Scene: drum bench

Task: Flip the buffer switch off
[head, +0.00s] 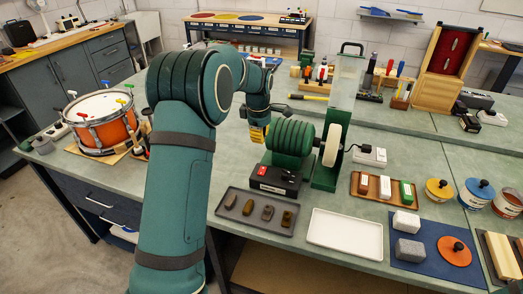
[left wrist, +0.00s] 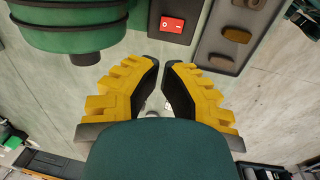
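The buffer (head: 290,140) is a green ribbed motor with a pale wheel (head: 332,146) on its right. A black switch box (head: 268,184) sits at its front, with a small red rocker switch (head: 290,179) on top. The red switch also shows in the left wrist view (left wrist: 172,24), with white marks; I cannot tell which way it is tipped. My left gripper (head: 258,134) has yellow fingers and hangs left of the motor, behind the box. In the left wrist view its fingertips (left wrist: 161,63) are a little apart, empty, and short of the switch. My right gripper is out of view.
A dark tray (head: 232,212) with several small brown pieces lies in front of the box, beside an empty white tray (head: 345,231). A wooden tray (head: 368,196) with small blocks is right of the wheel. An orange drum (head: 98,128) stands far left.

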